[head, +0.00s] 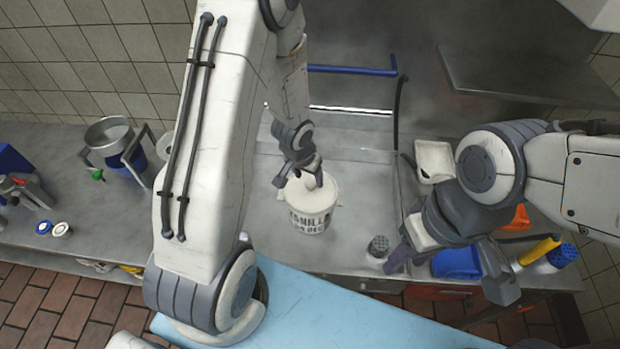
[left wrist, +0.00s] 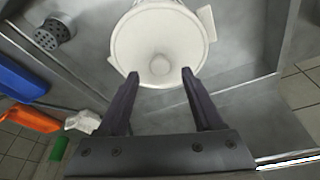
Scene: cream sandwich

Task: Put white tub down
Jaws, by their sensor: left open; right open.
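The white tub (head: 311,206) with dark lettering stands upright on the steel counter in the middle of the head view. In the left wrist view the tub (left wrist: 158,45) shows its round white top with a small knob in the middle. My left gripper (head: 310,184) is at the tub's top in the head view. In the left wrist view its two fingers (left wrist: 159,76) are spread apart, with the tips over the near part of the lid. Contact with the knob is not visible. My right gripper (head: 448,276) is open over the right part of the counter, apart from the tub.
A steel shaker (head: 377,247) stands right of the tub. A blue container (head: 458,263), an orange one (head: 517,218) and a yellow-handled tool (head: 540,251) lie further right. A metal pot (head: 110,137) stands at the left. A blue surface (head: 340,312) is in front.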

